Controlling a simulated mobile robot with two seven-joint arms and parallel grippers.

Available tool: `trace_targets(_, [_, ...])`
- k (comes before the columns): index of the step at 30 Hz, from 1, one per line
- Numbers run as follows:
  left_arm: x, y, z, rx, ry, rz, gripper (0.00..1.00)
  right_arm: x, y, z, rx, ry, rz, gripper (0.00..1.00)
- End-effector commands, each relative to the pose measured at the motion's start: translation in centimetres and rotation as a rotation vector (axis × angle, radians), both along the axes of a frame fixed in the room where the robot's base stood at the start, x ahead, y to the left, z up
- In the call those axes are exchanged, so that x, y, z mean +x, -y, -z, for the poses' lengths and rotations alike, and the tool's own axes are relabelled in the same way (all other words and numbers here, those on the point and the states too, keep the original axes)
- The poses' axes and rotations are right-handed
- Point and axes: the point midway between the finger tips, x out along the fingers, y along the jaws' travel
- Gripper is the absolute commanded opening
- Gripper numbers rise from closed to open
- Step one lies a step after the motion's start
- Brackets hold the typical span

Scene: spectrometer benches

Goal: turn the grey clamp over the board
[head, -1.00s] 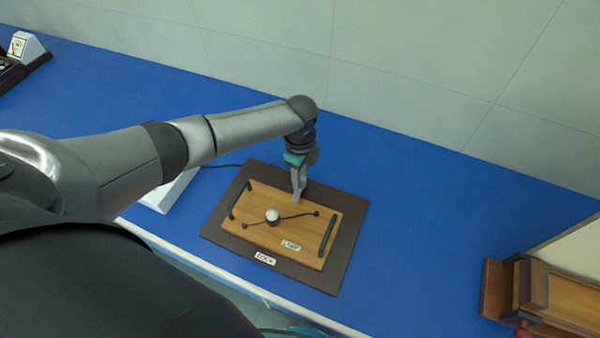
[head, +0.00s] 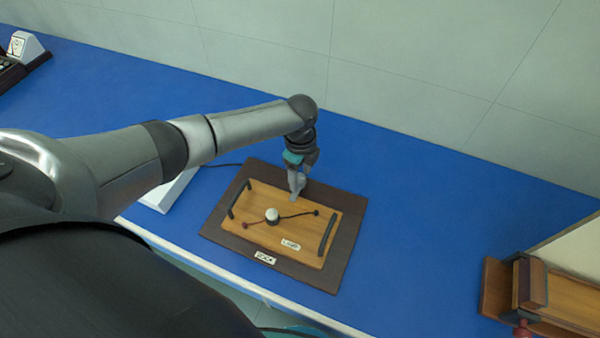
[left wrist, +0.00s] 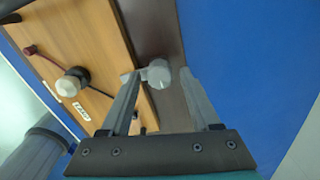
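The wooden board (head: 265,206), labelled "LAMP", lies on a dark brown base plate (head: 345,240). It carries a white round lamp (head: 272,214), wires and two black handles. My left gripper (head: 296,192) points down at the board's far edge. In the left wrist view, the grey clamp (left wrist: 158,73) is a round knob with a short arm towards the board (left wrist: 85,30). It sits between the fingers of my left gripper (left wrist: 161,76), which stand apart. I cannot tell whether they touch it. In the head view the gripper mostly hides the clamp. My right gripper is not in view.
The blue bench (head: 430,210) is clear right of the base plate. A wooden device (head: 530,290) stands at the right end. A white box (head: 172,190) with a black cable is partly behind my left arm. A wall (head: 400,70) runs along the back.

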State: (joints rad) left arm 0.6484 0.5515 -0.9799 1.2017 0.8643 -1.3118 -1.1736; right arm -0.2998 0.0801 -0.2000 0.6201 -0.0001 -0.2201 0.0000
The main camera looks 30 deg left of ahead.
Motion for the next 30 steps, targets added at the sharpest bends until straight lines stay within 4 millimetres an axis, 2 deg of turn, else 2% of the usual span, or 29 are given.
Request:
trace_targets(9, [0.0, -0.1, -0.1, 0.002, 0.000, -0.001, 0.69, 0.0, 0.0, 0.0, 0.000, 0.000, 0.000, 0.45])
trace_targets(14, [0.1, -0.2, -1.4, 0.002, 0.002, -0.001, 0.69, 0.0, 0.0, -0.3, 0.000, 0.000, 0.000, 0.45])
trace_targets(17, [0.1, -0.1, -3.1, 0.002, 0.003, 0.001, 0.69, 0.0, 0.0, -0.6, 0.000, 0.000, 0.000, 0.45])
trace_targets(27, [0.1, -0.1, -10.9, 0.001, 0.005, 0.001, 0.69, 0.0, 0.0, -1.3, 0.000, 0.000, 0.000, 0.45])
trace_targets(30, [0.1, -0.1, -12.7, 0.003, 0.003, 0.000, 0.69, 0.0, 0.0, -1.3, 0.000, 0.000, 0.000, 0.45])
